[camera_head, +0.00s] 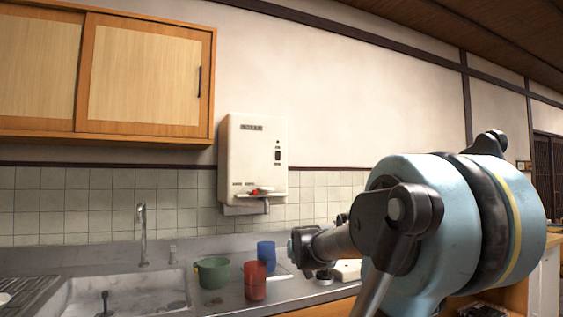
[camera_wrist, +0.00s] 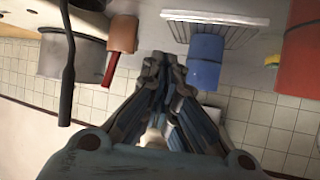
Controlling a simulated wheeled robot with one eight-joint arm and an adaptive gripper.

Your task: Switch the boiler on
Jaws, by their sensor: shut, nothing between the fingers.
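The boiler (camera_head: 254,155) is a white box on the wall above the tiles, with dark controls (camera_head: 278,152) on its right front. In the head view, my arm reaches from the right to below and right of the boiler; the fingertips are not clear there.
On the counter stand a green pot (camera_head: 212,272), a red cup (camera_head: 256,281) and a blue cup (camera_head: 266,254). The sink (camera_head: 120,296) with its tap (camera_head: 142,235) is at left. A wooden cupboard (camera_head: 140,75) hangs at upper left. The wall right of the boiler is clear.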

